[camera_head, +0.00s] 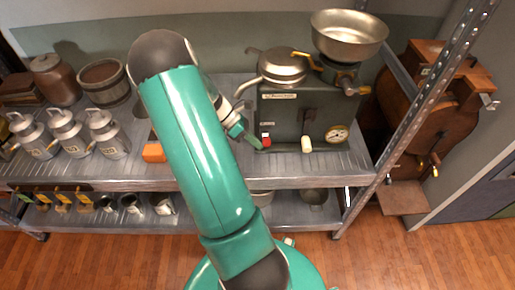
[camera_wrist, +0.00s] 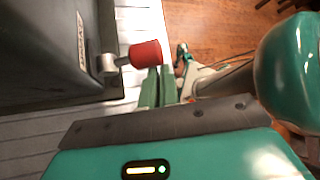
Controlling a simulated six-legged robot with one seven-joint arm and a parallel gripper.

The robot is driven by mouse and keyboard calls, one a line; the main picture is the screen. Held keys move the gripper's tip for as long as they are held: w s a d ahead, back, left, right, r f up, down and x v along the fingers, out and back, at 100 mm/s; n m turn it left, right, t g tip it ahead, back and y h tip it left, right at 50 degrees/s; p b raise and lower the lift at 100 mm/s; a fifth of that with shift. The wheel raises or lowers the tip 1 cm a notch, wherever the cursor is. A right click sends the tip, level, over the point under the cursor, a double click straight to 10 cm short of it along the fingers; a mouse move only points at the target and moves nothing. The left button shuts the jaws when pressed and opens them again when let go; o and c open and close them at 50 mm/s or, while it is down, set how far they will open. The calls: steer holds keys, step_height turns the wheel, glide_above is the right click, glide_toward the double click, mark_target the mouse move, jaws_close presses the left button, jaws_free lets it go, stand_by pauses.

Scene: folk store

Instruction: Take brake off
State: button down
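A dark grey-green box-shaped machine (camera_head: 285,115) stands on the metal shelf, with a red knob (camera_head: 266,141), a cream knob (camera_head: 306,144) and a round dial (camera_head: 337,134) on its front. In the wrist view the red knob (camera_wrist: 145,53) sits on a short metal stem from the machine's side (camera_wrist: 50,50). No part is clearly marked as the brake. My gripper (camera_head: 246,137) is just left of the red knob. In the wrist view its two green fingers (camera_wrist: 158,76) lie close together, empty, with their tips beside the knob; whether they touch it is unclear.
A metal pan (camera_head: 349,36) and a lidded pot (camera_head: 283,67) sit atop the machine. Milk cans (camera_head: 68,131) and an orange block (camera_head: 153,153) stand left on the shelf. A metal post (camera_head: 415,105) and a wooden drum-like machine (camera_head: 425,100) are at right.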

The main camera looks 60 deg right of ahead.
steer(key=s+a+r, duration=0.6)
steer(key=a+r, duration=0.6)
steer(key=shift+s, duration=0.3)
steer(key=w+a+r+m+t+h, duration=0.1)
steer(key=w+a+r+m+t, duration=0.45)
steer(key=w+a, duration=0.7)
steer(key=a+r+m+t, duration=0.1)
steer(key=a+r+t, duration=0.4)
steer(key=a, duration=0.3)
steer(key=w+a+r+m+t+y, duration=0.1)
steer(key=a+r+t, duration=0.3)
steer(key=a, duration=0.4)
steer(key=shift+w+r+t+y, duration=0.3)
steer(key=shift+r+t, duration=0.05)
steer(key=shift+a, duration=0.2)
